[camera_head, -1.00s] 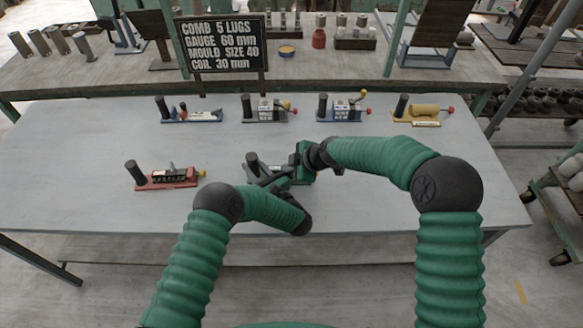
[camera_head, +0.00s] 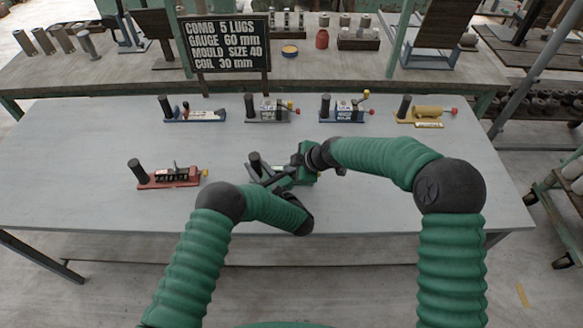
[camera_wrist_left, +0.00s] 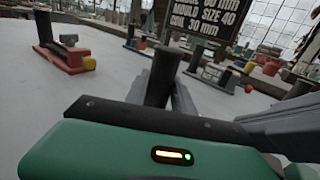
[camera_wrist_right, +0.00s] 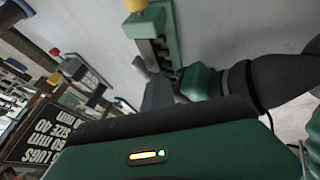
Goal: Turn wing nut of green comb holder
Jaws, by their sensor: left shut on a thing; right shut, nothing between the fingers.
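The green comb holder (camera_wrist_right: 172,32) lies near the middle of the table, mostly covered by my grippers in the head view. Its black upright handle (camera_head: 255,161) shows there and in the left wrist view (camera_wrist_left: 163,75). My left gripper (camera_head: 266,172) is shut on the handle, with grey fingers on either side of it. My right gripper (camera_wrist_right: 155,95) is shut and empty, its grey fingers close beside the holder. In the right wrist view a yellow-grey knob (camera_wrist_right: 135,6) shows at the holder's end. I cannot make out the wing nut's shape or whether anything touches it.
A red holder (camera_head: 170,180) stands to the left. Blue (camera_head: 195,116), grey (camera_head: 268,112), dark blue (camera_head: 342,110) and yellow (camera_head: 425,114) holders stand along the back edge. A sign (camera_head: 228,47) stands behind them.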

